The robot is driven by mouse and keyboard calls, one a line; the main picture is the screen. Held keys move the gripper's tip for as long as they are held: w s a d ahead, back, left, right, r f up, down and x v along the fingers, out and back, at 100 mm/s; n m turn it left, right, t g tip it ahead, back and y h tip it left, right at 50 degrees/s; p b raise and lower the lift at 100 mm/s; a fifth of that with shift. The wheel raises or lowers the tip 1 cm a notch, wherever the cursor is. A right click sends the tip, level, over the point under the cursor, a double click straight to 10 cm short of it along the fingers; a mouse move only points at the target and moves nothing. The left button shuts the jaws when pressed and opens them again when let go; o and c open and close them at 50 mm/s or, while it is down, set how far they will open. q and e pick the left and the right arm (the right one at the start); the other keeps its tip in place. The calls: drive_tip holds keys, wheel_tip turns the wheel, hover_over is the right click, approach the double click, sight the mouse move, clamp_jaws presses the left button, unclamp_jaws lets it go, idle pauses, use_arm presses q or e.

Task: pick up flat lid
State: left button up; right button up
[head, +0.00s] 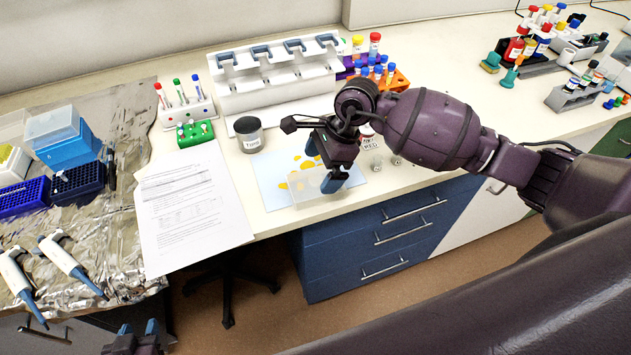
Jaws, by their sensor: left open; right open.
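A clear, flat lid-like piece (306,190) lies at the front edge of the bench, on or over a pale blue sheet with yellow marks (270,178). I take it for the flat lid; its outline is faint. My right gripper (324,164) is open above it, with one blue fingertip over its right part and the other farther back. I cannot tell whether a finger touches it. The gripper hides part of the sheet and lid. My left gripper (139,329) is open and empty at the bottom left, below the bench edge.
A dark jar (249,134) and small vials (367,161) flank the sheet. A white pipette rack (270,85) and orange tube rack (397,80) stand behind. Printed papers (190,210) lie left. Blue tip boxes (65,140) and pipettes (70,262) rest on foil. Blue drawers (370,235) are below.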

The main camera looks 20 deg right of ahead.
sight(316, 178)
drive_tip(key=shift+p+x, duration=0.4)
drive_tip(key=shift+x, duration=1.95)
drive_tip(key=shift+w+d, duration=0.1)
drive_tip(key=shift+d, duration=0.1)
drive_tip(key=shift+c, duration=0.3)
drive_tip(key=c, duration=0.6)
